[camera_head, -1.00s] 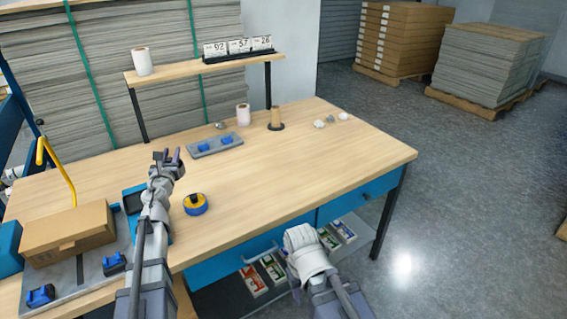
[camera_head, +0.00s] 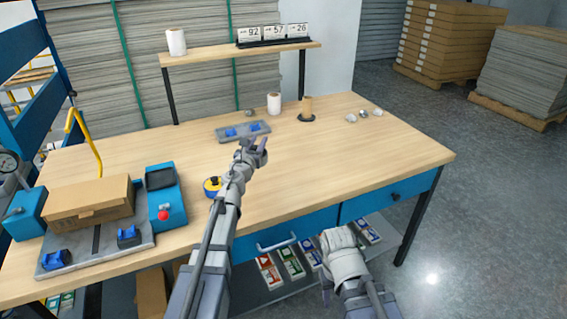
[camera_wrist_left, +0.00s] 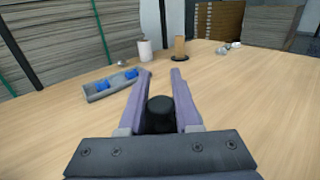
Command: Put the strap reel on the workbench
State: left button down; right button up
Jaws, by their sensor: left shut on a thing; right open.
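My left gripper (camera_head: 256,150) is above the middle of the wooden workbench (camera_head: 350,170). In the left wrist view its two purple fingers (camera_wrist_left: 162,80) are shut on a small dark round thing (camera_wrist_left: 160,114). Most of this thing is hidden, so I cannot tell if it is the strap reel. A round blue and yellow reel-like thing (camera_head: 212,187) lies on the bench just left of my left arm, which partly covers it. My right gripper (camera_head: 326,290) is open in front of the bench, low and partly hidden by its wrist.
A grey tray with blue parts (camera_head: 243,131), a white roll (camera_head: 274,103) and a brown roll on a dark base (camera_head: 306,109) stand toward the back. A cardboard box (camera_head: 92,202) and a blue device (camera_head: 166,200) are at left. The bench's right half is mostly clear.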

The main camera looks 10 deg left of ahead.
pick_arm(q)
jog(key=shift+f+b, duration=3.95)
jog(key=shift+f, duration=0.5)
jog(key=shift+f, duration=0.2)
jog(key=c, duration=0.6)
grip_release()
jog(key=shift+r, duration=0.15)
jog(key=shift+r, duration=0.15)
jog(key=s, duration=1.2)
jog(key=shift+a, duration=0.35)
